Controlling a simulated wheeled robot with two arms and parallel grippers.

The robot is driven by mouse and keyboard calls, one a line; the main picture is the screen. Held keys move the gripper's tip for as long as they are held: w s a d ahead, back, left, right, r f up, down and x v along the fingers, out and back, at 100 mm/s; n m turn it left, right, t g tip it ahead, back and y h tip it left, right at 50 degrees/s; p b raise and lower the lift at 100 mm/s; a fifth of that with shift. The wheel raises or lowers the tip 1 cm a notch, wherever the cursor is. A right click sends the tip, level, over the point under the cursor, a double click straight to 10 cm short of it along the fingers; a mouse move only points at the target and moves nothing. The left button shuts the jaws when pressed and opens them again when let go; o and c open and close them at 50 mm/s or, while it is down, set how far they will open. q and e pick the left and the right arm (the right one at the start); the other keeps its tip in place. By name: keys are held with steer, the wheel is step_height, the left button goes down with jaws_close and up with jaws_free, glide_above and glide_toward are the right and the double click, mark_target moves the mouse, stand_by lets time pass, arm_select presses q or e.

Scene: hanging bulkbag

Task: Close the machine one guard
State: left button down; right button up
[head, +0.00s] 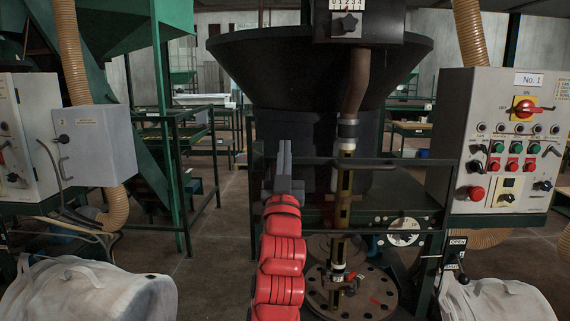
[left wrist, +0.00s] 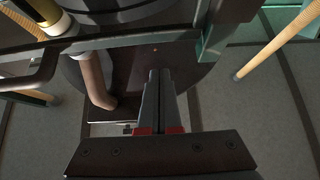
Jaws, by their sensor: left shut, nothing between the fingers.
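Machine one stands ahead, with a wide black hopper (head: 310,70) and a control panel marked No. 1 (head: 500,140) at the right. A dark horizontal bar (head: 395,162), apparently part of the guard, crosses in front of the brown pipe. A dark bar also crosses the left wrist view (left wrist: 125,42), just beyond the fingertips. My left gripper (head: 285,148) is shut and empty, upright at the left end of the bar; it also shows in the left wrist view (left wrist: 158,75). I cannot tell whether it touches the bar. My right gripper is not in view.
A round plate with holes (head: 350,300) lies below the pipe. White bulk bags (head: 90,292) (head: 495,300) sit at lower left and lower right. A small lever beside an OPEN label (head: 457,241) is under the panel. Green frames stand at left; floor (head: 215,250) shows between.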

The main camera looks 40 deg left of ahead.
arm_select(q)
steer(key=shift+w+a+f+p, duration=0.3)
steer(key=shift+w+f+p, duration=0.15)
steer(key=shift+f, duration=0.2)
steer(key=shift+w+a+f+p, duration=0.25)
steer(key=shift+w+f+p, duration=0.15)
steer(key=shift+f, duration=0.2)
step_height(320, 180, down, 40)
steer(key=b, duration=3)
steer(key=shift+r, duration=0.2)
